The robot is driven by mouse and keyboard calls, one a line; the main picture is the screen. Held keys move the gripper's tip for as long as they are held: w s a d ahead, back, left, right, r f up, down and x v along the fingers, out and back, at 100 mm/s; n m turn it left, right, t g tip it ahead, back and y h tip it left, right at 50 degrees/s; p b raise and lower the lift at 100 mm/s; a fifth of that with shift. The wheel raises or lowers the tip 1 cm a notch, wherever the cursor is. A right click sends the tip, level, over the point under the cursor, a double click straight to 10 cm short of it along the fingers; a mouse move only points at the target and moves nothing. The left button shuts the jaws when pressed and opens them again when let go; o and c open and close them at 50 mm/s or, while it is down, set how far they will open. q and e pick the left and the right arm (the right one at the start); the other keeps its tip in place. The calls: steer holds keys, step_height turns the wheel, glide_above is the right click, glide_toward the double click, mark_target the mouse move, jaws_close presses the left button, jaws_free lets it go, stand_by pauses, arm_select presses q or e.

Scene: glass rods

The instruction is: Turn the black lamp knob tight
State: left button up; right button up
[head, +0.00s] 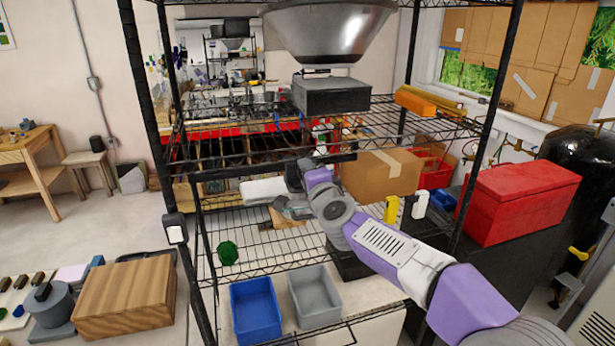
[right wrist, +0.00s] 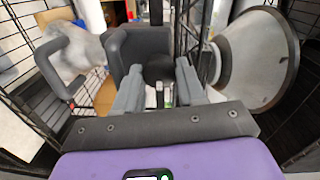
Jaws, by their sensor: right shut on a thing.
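In the right wrist view, the fingers of my right gripper (right wrist: 158,92) are closed in on a dark round piece, which looks like the black lamp knob (right wrist: 159,70). A silver cone-shaped lamp shade (right wrist: 258,60) with a dark rim is to the right of the fingers. In the head view, my right gripper (head: 290,208) is inside the wire rack below the middle shelf; the knob cannot be made out there. My left gripper is not in view.
The wire rack's black posts and middle shelf (head: 390,112) surround my right arm. A cardboard box (head: 382,175) stands just behind the arm. A blue bin (head: 256,310) and a grey bin (head: 314,297) sit lower down. A red chest (head: 518,203) is at the right.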

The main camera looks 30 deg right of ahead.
stand_by(0.3)
steer(key=o, duration=1.1)
steer(key=shift+f, duration=0.1)
steer(key=shift+c, duration=0.2)
steer(key=shift+a, duration=0.1)
